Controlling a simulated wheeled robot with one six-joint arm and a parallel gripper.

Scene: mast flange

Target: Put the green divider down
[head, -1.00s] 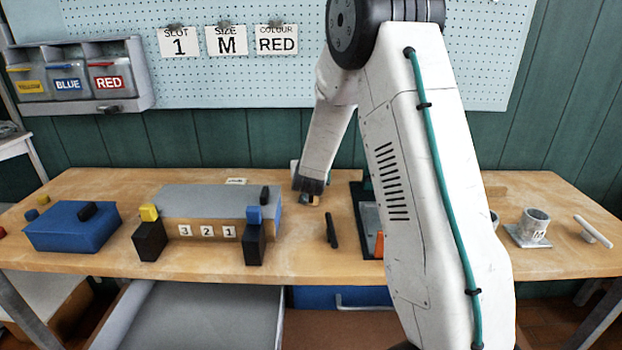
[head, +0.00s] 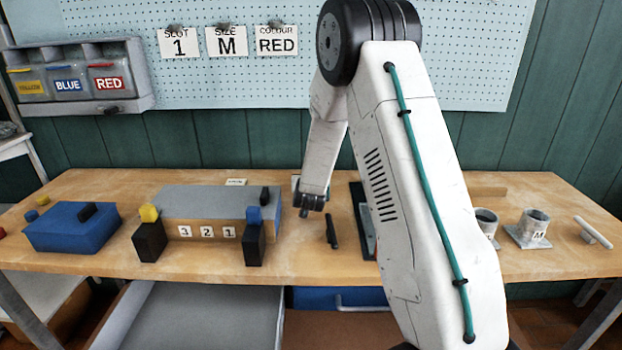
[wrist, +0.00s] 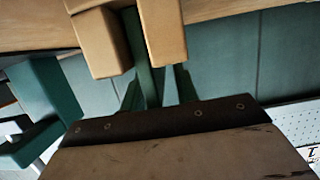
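In the head view my gripper (head: 309,203) hangs low over the table's back half, right of the grey-topped box and left of a dark tray. It is small and dark there, and no green piece can be made out at it. In the wrist view two tan blocks (wrist: 128,42) stand close together at the top. A narrow dark green strip, perhaps the green divider (wrist: 146,65), shows between them. A teal angled piece (wrist: 52,98) is at the left. Whether the fingers press on the strip cannot be told.
The grey-topped box (head: 205,200) bears labels 3, 2, 1. A blue block (head: 72,232) lies left. A black bar (head: 331,231) and dark tray (head: 361,215) are right of my gripper, the tray partly behind my arm. Grey cups (head: 533,226) stand further right.

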